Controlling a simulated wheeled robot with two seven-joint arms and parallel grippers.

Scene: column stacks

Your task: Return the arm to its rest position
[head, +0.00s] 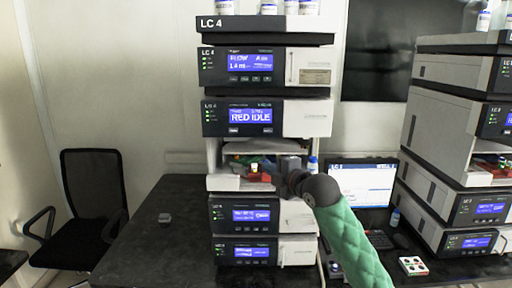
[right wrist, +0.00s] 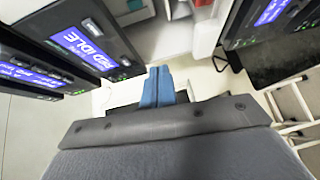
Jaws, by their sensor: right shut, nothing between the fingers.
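My right arm, in a green sleeve, comes up from the lower right in the head view. Its gripper (head: 262,166) is in front of the open bay of the LC 4 stack (head: 222,183), between the RED IDLE module and the lower modules. In the right wrist view the two blue fingers (right wrist: 157,88) lie together, shut and empty. Part of the bay's contents is hidden behind the gripper. My left gripper is not in view.
A second instrument stack (head: 432,128) stands at the right. A monitor (head: 362,185) and a small tray with coloured spots (head: 413,266) are between them on the dark bench (head: 150,240). A black chair (head: 92,190) stands at the left. Bottles top the stacks.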

